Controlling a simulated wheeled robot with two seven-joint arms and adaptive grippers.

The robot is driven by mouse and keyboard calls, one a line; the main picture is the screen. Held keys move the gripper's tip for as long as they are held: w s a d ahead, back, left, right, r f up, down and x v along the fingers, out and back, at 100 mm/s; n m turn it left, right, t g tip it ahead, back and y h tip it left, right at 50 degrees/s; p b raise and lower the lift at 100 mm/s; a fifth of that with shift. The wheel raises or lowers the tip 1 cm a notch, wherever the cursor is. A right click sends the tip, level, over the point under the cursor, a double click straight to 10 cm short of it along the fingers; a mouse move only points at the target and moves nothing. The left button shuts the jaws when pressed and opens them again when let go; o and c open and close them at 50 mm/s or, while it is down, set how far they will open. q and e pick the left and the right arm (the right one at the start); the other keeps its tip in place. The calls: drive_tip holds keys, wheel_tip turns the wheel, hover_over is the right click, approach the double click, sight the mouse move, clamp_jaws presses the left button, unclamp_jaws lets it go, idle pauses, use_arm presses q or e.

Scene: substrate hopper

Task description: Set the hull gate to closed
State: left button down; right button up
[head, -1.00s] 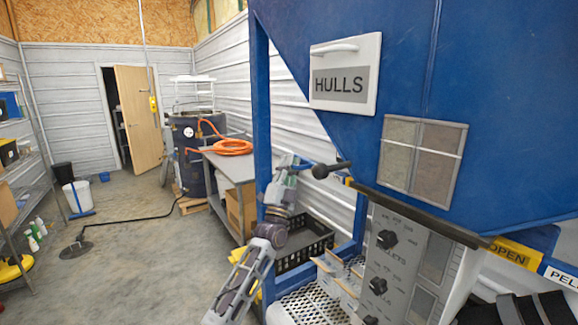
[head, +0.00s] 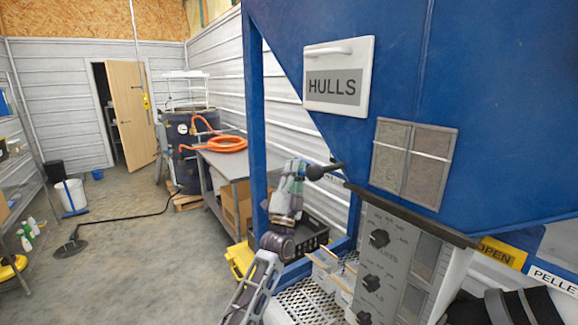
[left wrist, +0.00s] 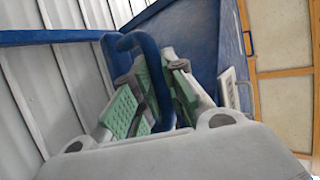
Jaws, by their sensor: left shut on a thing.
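The blue hopper (head: 500,110) fills the right of the head view, with a white HULLS plate (head: 337,76) on its face. My left gripper (head: 299,170) is beside the hopper's sloping lower left edge, next to a dark round knob on a rod (head: 317,172). In the left wrist view, its green-padded fingers (left wrist: 150,100) are shut around a bent blue handle (left wrist: 151,62). The fingers hide part of the handle. I cannot read the hull gate's position from these views. My right gripper is not in view.
A grey control panel with black knobs (head: 392,262) stands below the hopper. A yellow OPEN label (head: 501,253) is at the right. A blue frame post (head: 256,130) stands just left of my left gripper. A grey table (head: 220,160) with an orange hose is behind.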

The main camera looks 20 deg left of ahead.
use_arm(q)
drive_tip(key=shift+s+d+f, duration=0.1)
drive_tip(key=shift+s+d, duration=0.1)
drive_tip(key=shift+d, duration=0.35)
drive_tip(key=shift+f, duration=0.1)
drive_tip(key=c, duration=1.7)
unclamp_jaws()
drive_tip(key=shift+s+d+r, duration=0.15)
drive_tip(key=shift+r, duration=0.05)
drive_tip(key=shift+f, duration=0.25)
drive_tip(key=shift+v, duration=5.85)
drive_tip(key=shift+n, duration=0.3)
